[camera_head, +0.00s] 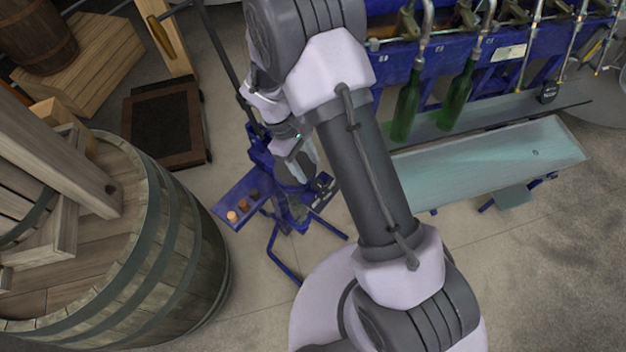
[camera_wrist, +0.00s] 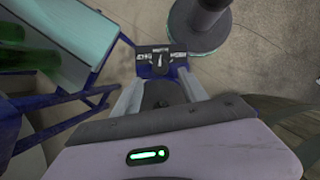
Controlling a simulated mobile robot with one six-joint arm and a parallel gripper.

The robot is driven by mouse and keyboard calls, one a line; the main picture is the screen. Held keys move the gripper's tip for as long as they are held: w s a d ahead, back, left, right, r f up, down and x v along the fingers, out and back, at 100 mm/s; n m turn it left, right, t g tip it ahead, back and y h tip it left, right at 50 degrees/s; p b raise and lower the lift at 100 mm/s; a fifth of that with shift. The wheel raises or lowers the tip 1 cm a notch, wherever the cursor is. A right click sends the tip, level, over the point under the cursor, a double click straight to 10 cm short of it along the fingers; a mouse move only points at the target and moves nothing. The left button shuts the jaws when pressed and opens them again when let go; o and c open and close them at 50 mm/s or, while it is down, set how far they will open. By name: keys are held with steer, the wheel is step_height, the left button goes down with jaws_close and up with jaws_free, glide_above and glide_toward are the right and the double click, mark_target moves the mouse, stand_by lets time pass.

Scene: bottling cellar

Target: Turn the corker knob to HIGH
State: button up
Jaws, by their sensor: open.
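The blue corker (camera_head: 290,212) stands on splayed legs on the floor, partly behind my arm in the head view. Its dark dial plate with white lettering (camera_wrist: 161,54) shows at the top middle of the wrist view; the lettering is too small to read surely. The knob (camera_wrist: 160,66) sits at the plate's middle, with a pale pointer mark aimed roughly at the far edge, between the left and right labels. My gripper (camera_wrist: 161,82) is open, its two fingers spread on either side below the plate. In the head view my gripper (camera_head: 300,162) is above the corker. I cannot tell whether it touches the knob.
A blue tray with several corks (camera_head: 242,200) juts out left of the corker. A large barrel (camera_head: 165,235) stands at the left. A blue bottling machine with green bottles (camera_head: 405,108) and a pale trough (camera_head: 490,160) are at the right. Bare floor lies in front of the corker.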

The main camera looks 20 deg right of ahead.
mark_target(316, 183)
steer(key=b+x, duration=0.1)
steer(key=x, duration=0.5)
steer(key=shift+f, duration=0.2)
jaws_close()
